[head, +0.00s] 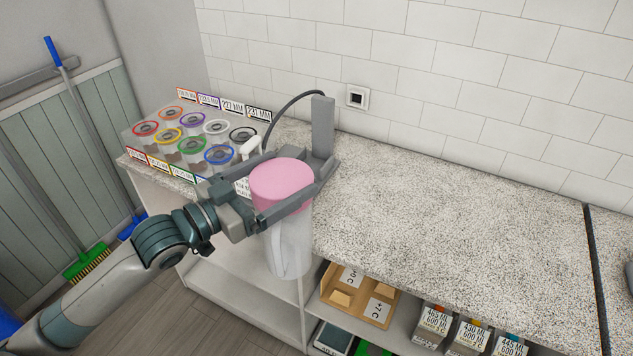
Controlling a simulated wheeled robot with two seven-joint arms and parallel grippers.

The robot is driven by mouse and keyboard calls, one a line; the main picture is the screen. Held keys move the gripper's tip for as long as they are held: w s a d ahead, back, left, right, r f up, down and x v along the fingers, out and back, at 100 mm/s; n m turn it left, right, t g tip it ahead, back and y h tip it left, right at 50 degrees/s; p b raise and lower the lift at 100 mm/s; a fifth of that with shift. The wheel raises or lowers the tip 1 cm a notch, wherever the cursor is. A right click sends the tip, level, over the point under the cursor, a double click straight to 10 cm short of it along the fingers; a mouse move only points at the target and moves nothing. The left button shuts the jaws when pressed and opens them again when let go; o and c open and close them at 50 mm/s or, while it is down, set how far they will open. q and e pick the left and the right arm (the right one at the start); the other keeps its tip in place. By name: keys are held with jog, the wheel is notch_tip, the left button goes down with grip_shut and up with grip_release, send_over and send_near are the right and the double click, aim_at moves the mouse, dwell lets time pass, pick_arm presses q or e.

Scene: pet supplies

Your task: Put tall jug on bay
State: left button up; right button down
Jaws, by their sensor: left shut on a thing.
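The tall jug (288,240) has a pink lid and a cloudy, see-through body with a handle on its near side. Which place is the bay is not clear. Number cards (223,104) stand behind and in front of a group of jars at the counter's left end. My right gripper is not in view.
Several clear jars with coloured rings (193,123) fill the counter's left end. A grey post (322,128) with a dark cable stands behind the jug. The speckled counter (450,215) is bare to the right.

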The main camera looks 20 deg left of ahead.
aim_at(291, 227)
pick_arm(q)
jog(key=a+f+n+t+y, duration=0.2)
jog(key=a+f+n+y, duration=0.15)
jog(key=a+y, duration=0.4)
jog(key=shift+s+d+f+n+t+y+b, duration=0.15)
jog(key=shift+d+f+n+y+b, duration=0.3)
jog(key=shift+d+f+b, duration=0.95)
jog(key=shift+w+d+f+n+t+y+b, duration=0.2)
jog(key=shift+d+f+n+b, duration=0.5)
jog(key=shift+d+f, duration=1.05)
jog(key=shift+s+d+f+n+t+y+b, duration=0.1)
jog(key=shift+s+d+f+n+y+b, duration=0.2)
jog(key=shift+d+f+b, duration=1.3)
jog(key=shift+w+a+f+p, duration=0.1)
jog(key=shift+a+p, duration=0.15)
jog(key=shift+p, duration=0.05)
